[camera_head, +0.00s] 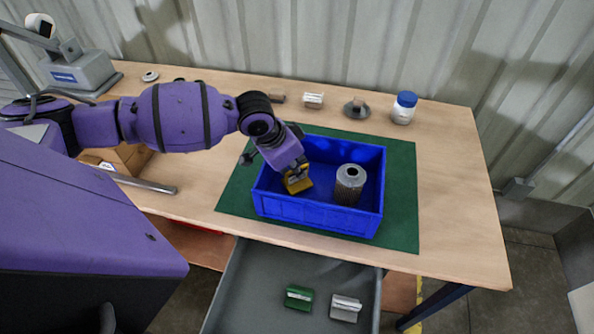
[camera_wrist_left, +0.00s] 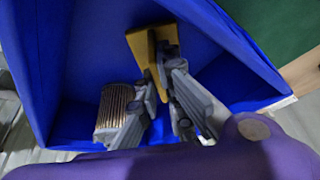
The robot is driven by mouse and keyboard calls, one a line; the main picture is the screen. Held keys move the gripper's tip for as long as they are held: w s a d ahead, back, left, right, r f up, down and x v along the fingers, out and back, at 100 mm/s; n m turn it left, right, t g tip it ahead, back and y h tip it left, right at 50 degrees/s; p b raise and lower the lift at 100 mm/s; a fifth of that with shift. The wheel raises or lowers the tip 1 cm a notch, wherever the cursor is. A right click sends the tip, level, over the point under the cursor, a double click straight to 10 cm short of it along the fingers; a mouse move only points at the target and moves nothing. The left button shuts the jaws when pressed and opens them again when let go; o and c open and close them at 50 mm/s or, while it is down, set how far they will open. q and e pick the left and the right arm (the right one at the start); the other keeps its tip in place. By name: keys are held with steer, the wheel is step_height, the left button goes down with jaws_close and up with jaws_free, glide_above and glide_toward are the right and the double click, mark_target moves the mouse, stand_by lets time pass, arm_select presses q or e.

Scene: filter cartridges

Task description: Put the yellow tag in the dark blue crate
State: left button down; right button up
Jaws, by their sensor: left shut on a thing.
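The dark blue crate (camera_head: 318,214) stands on a green mat on the table. My left gripper (camera_head: 297,176) reaches into the left part of the crate, its fingers shut on the yellow tag (camera_head: 297,186). In the left wrist view the yellow tag (camera_wrist_left: 143,50) sits between the fingertips (camera_wrist_left: 160,72), inside the crate walls (camera_wrist_left: 235,30). Whether the tag touches the crate floor I cannot tell. My right gripper is not in view.
A grey pleated filter cartridge (camera_head: 348,186) stands upright in the crate, right of my gripper. The green mat (camera_head: 401,200) lies under the crate. A blue-lidded jar (camera_head: 403,107) and small items stand behind. An open drawer (camera_head: 262,282) in front holds a green piece (camera_head: 299,297) and a silver piece (camera_head: 345,307).

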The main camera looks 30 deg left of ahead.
arm_select(q)
steer(key=shift+f, duration=0.45)
steer(key=shift+f, duration=0.15)
steer(key=c, duration=1.9)
jaws_free()
steer(key=shift+a+r, duration=0.15)
steer(key=shift+r, duration=0.25)
steer(key=p+v, duration=0.1)
steer(key=v, duration=1)
steer(key=shift+s+r, duration=0.15)
steer(key=shift+r, duration=0.05)
